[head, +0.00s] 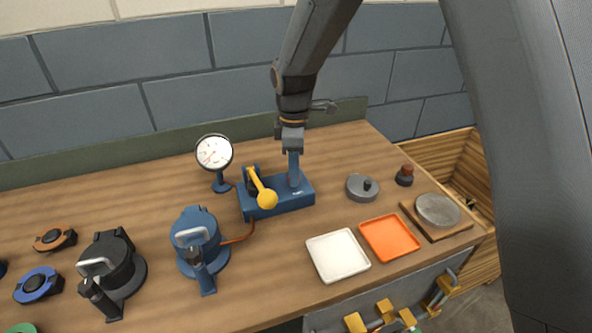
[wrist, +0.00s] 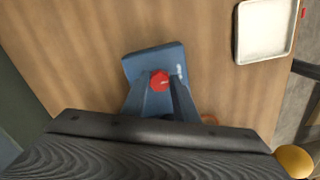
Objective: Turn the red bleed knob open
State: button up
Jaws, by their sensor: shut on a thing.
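The red bleed knob (wrist: 160,81) shows in the wrist view as a small red many-sided head on the blue pump block (wrist: 140,66). My gripper (wrist: 163,88) is shut on it, with one blue-grey finger on either side. In the head view my gripper (head: 294,182) points down onto the right part of the pump block (head: 265,211). There the fingers hide most of the knob. I cannot tell how far the knob is turned.
A yellow-ended lever (head: 267,199) stands close left of my gripper on the block. A dial gauge (head: 214,152) is behind it. A hose (head: 240,240) runs to a blue lidded pot (head: 196,229). A white tray (head: 338,256) and orange tray (head: 389,238) lie in front right.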

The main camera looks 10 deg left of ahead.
jog(key=shift+w+a+r, duration=0.15)
jog(key=shift+w+r, duration=0.05)
jog(key=shift+w, duration=0.1)
jog(key=o, duration=1.1)
jog(key=shift+f, duration=0.1)
jog(key=shift+c, duration=0.2)
jog(key=shift+s, duration=0.1)
jog(key=shift+r+b, duration=1.05)
jog(key=shift+r, duration=2.85)
